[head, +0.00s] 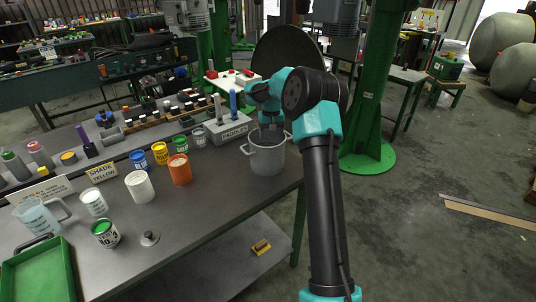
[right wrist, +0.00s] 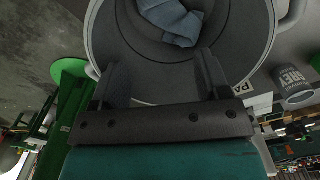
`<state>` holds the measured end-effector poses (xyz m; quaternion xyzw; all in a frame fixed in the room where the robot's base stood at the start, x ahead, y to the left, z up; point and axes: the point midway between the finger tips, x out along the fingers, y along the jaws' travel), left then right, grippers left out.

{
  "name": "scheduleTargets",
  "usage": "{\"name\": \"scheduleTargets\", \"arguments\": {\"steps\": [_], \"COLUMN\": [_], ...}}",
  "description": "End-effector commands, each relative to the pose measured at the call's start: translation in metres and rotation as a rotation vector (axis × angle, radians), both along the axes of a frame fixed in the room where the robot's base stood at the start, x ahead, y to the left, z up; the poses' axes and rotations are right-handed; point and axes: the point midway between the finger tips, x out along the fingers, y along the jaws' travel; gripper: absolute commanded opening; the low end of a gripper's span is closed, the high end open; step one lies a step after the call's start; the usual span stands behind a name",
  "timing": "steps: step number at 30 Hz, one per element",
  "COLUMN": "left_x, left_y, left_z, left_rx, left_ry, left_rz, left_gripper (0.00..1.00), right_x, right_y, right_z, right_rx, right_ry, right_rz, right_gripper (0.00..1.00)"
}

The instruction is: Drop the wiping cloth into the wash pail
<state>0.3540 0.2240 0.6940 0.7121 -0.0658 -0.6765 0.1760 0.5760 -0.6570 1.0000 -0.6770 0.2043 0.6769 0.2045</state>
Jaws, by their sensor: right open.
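The wash pail (head: 267,160) is a grey bucket with side handles, upright near the right end of the bench in the head view. My right gripper (head: 270,127) is over its mouth, pointing down. In the right wrist view the round pail (right wrist: 101,45) fills the upper middle. The wiping cloth (right wrist: 172,20), a crumpled blue-grey piece, lies inside the pail, beyond the fingertips and apart from them. The right gripper (right wrist: 163,75) is open with nothing between its fingers. The cloth is hidden in the head view. My left gripper is not in view.
A "PADDLE" holder (head: 232,130) stands just left of the pail. An orange cup (head: 180,170), a white cup (head: 139,187) and several paint cans stand farther left. A green tray (head: 40,272) is at the front left.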

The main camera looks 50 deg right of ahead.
Motion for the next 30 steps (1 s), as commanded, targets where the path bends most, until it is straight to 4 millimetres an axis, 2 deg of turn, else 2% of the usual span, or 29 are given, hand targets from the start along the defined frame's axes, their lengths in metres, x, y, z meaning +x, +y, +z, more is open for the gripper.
{"name": "scheduleTargets", "arguments": {"steps": [3, 13, 22, 30], "left_x": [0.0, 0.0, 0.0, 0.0], "left_y": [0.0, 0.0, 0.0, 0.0], "left_z": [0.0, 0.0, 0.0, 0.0], "left_rx": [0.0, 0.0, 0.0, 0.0], "left_ry": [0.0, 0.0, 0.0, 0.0], "left_rz": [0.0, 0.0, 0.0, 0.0], "left_gripper": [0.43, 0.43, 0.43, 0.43], "right_x": [0.0, 0.0, 0.0, 0.0], "right_y": [0.0, 0.0, 0.0, 0.0], "right_z": [0.0, 0.0, 0.002, 0.022], "right_rx": [0.0, 0.0, 0.0, -0.001], "right_ry": [0.0, 0.0, 0.0, -0.001], "right_rz": [0.0, 0.0, 0.0, 0.0], "right_gripper": [0.69, 1.0, 1.0, 1.0]}}
